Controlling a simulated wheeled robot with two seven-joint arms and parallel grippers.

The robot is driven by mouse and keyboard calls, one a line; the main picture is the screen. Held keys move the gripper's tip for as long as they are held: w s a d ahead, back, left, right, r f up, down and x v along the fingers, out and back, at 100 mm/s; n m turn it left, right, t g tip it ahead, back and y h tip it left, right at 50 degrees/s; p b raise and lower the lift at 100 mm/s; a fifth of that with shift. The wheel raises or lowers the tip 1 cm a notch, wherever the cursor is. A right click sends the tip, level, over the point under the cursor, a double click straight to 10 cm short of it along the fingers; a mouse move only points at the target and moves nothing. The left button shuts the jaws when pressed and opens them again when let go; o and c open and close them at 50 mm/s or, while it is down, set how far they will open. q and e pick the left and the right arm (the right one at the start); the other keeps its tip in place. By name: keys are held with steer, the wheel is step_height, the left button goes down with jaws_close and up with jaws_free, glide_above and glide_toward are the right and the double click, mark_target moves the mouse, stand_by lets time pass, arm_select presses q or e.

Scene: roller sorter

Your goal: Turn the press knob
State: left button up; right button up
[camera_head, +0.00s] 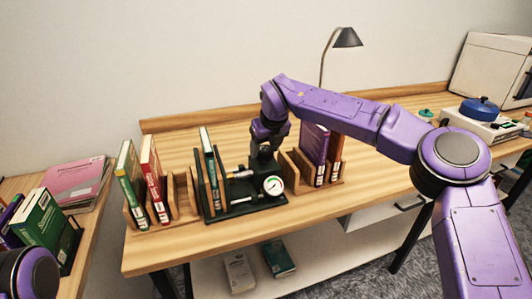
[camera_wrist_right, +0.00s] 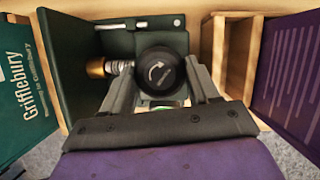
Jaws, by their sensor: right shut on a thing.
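The press (camera_head: 243,205) is a dark green unit on the wooden table, with a white round gauge (camera_head: 273,186) at its front. Its black round knob (camera_wrist_right: 160,77) shows in the right wrist view, with a white curved arrow on its top. My right gripper (camera_head: 264,158) reaches down over the press from above. In the right wrist view its two fingers (camera_wrist_right: 161,88) stand on either side of the knob and are shut on it. In the head view the knob is hidden behind my gripper. My left gripper is not in view.
Wooden racks with books stand close on both sides: a red book (camera_head: 151,172) at left, a purple book (camera_head: 314,145) at right. A brass-coloured part (camera_wrist_right: 96,67) sits left of the knob. A desk lamp (camera_head: 347,38) stands behind. The table's front left corner is clear.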

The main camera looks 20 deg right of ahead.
steer(key=m+h+b, duration=0.1)
steer(key=m, duration=0.2)
steer(key=shift+a, duration=0.1)
steer(key=m+h, duration=0.1)
steer(key=m, duration=0.2)
steer(key=shift+w+a+m+h, duration=0.1)
steer(key=shift+m+h, duration=0.2)
steer(key=m+h, duration=0.1)
steer(key=m, duration=0.1)
steer(key=shift+r+m+g, duration=0.1)
steer(key=shift+m+g, duration=0.2)
steer(key=shift+g, duration=0.1)
steer(key=shift+m+g+h+p, duration=0.4)
steer(key=shift+m+g+p, duration=0.15)
steer(key=shift+m, duration=1.05)
steer(key=o, duration=1)
steer(key=shift+w, duration=0.1)
steer(key=shift+o, duration=0.2)
steer(key=shift+a, duration=0.1)
